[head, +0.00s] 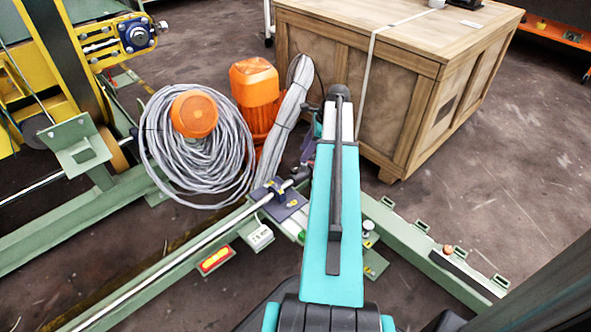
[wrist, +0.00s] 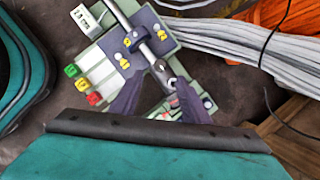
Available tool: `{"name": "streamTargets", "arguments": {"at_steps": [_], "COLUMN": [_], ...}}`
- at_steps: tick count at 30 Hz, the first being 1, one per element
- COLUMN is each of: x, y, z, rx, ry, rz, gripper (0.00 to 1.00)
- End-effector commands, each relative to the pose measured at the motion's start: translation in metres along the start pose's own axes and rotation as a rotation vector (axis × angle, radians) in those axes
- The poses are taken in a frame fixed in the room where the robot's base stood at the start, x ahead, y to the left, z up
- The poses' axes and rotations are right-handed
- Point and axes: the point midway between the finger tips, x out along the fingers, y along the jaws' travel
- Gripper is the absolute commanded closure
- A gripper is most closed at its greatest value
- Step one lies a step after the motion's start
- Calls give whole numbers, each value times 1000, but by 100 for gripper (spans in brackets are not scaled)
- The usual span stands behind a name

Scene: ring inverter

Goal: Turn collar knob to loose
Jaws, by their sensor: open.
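A shiny metal collar with a small knob (wrist: 170,79) sits at the end of a steel rod (wrist: 125,22), in the gap between the fingertips. I cannot tell whether the fingers touch it. A small red marking (wrist: 173,101) shows below the knob, too small to read. A purple clamp block (wrist: 128,46) with yellow bolts holds the rod. In the head view my arm hides most of the gripper and the collar.
Green, yellow and red tags (wrist: 80,84) line the plate's left edge. Grey cable coils (head: 205,160) and orange motors (head: 256,92) stand behind the rail. A wooden crate (head: 400,95) stands close to my arm. A green frame beam (head: 430,262) runs right; floor beyond it is clear.

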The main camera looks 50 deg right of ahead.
Motion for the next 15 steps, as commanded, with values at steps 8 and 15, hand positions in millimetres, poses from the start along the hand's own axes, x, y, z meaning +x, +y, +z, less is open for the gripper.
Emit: {"name": "streamTargets", "arguments": {"at_steps": [8, 15], "x": [44, 76], "y": [0, 0], "z": [-1, -1], "rx": [0, 1], "ry": [0, 0], "rz": [1, 1], "gripper": [58, 58]}}
